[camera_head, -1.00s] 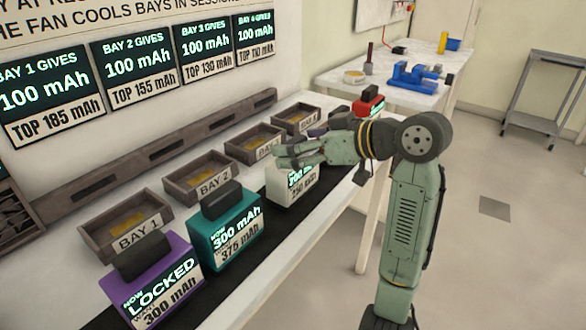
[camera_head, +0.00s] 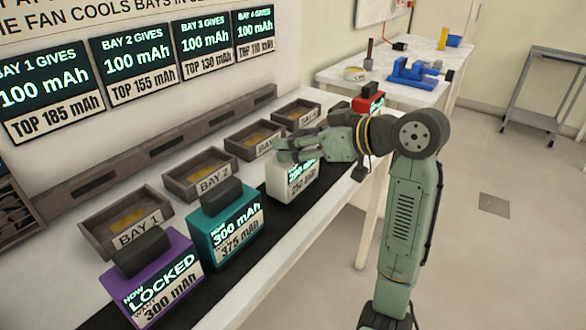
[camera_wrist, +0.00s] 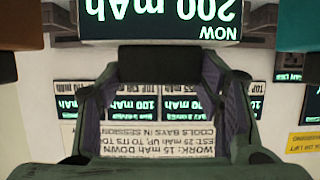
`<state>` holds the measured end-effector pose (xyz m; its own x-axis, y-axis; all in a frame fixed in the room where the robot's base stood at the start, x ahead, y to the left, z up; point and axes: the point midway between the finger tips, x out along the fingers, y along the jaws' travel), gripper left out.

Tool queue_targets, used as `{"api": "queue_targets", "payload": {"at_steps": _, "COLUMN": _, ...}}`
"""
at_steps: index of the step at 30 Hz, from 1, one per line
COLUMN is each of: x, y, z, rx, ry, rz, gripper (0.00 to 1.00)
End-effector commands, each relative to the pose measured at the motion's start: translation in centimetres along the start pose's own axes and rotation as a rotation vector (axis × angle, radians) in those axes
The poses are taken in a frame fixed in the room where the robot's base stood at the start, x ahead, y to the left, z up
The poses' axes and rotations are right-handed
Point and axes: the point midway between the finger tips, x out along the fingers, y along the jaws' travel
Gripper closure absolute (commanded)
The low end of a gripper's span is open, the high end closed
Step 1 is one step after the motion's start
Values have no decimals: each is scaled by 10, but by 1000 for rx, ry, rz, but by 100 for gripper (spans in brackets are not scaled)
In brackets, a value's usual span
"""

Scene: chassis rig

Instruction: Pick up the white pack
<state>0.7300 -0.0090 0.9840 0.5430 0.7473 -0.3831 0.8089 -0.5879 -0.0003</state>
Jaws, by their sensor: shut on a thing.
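The white pack (camera_head: 291,184) stands upright on the dark strip of the bench, between the teal pack and the red pack. Its lit face reads 200 mAh, and in the wrist view this face (camera_wrist: 160,20) shows upside down at the top. My gripper (camera_head: 287,150) is at the top of the white pack. In the wrist view its two fingers (camera_wrist: 160,80) stand on either side of the pack's dark handle (camera_wrist: 158,62), shut on it. In the head view the handle is hidden behind the fingers. I see no gap under the pack.
The teal pack (camera_head: 228,228) and purple pack (camera_head: 153,282) stand nearer on the left. The red pack (camera_head: 369,102) is beyond my wrist. Open bay trays (camera_head: 200,174) line the bench behind. A second table (camera_head: 345,87) holds a blue vise.

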Motion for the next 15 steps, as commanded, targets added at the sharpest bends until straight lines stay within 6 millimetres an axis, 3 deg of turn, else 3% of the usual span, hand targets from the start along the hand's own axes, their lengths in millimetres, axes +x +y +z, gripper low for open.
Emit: {"api": "queue_targets", "payload": {"at_steps": 15, "x": 0, "y": 0, "z": 0, "rx": 0, "ry": 0, "rz": 0, "gripper": 99}}
